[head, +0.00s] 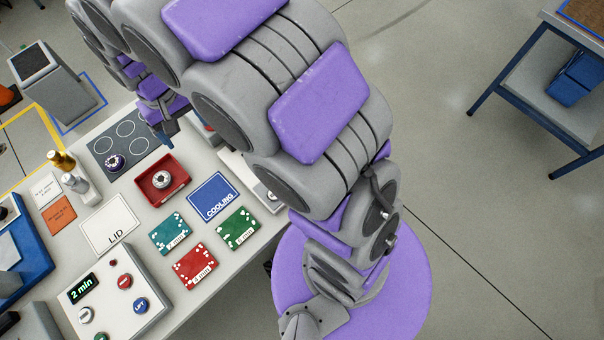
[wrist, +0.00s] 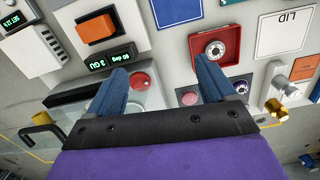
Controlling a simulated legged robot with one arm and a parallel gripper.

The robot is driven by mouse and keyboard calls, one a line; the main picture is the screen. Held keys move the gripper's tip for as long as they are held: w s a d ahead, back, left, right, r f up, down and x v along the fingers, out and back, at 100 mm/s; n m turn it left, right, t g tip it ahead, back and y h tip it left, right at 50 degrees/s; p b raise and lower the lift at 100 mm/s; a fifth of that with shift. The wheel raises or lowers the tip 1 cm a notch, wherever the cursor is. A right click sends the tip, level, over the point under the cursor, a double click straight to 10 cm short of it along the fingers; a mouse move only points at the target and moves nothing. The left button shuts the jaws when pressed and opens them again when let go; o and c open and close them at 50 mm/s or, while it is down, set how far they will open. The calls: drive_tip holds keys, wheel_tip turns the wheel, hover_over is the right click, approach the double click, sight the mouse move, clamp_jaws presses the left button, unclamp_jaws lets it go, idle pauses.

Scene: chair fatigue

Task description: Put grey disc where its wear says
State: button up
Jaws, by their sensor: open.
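A grey disc (head: 162,180) with a dark centre sits in a red tray (head: 180,190) on the white table. It also shows in the wrist view (wrist: 215,49), inside the tray (wrist: 233,42), beyond my right finger. Its wear is too small to read. My gripper (wrist: 160,78) is open and empty, its blue fingers spread. In the head view, my gripper (head: 167,136) is above the table, behind the tray and beside the dark mat. A blue COOLING card (head: 213,196), a teal card (head: 170,234), a green card (head: 237,229) and a red card (head: 195,265) lie nearby.
A dark mat (head: 140,152) with white circles holds a purple-rimmed disc (head: 115,163). The wrist view shows a machine with a red button (wrist: 140,81).

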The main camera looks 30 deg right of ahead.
drive_tip(key=s+d+r, duration=0.2)
drive_tip(key=s+d, duration=0.3)
drive_tip(key=s, duration=0.4)
drive_tip(key=s+d+r+m, duration=0.1)
drive_tip(key=s+d+r, duration=0.1)
drive_tip(key=s+d, duration=0.3)
drive_tip(key=s+d+r+g, duration=0.1)
drive_tip(key=s+d, duration=0.5)
drive_tip(key=s, duration=0.7)
drive_tip(key=shift+s+r+m, duration=0.15)
drive_tip(key=shift+r+m, duration=0.15)
drive_tip(key=shift+r, duration=0.3)
drive_tip(key=shift+d, duration=0.1)
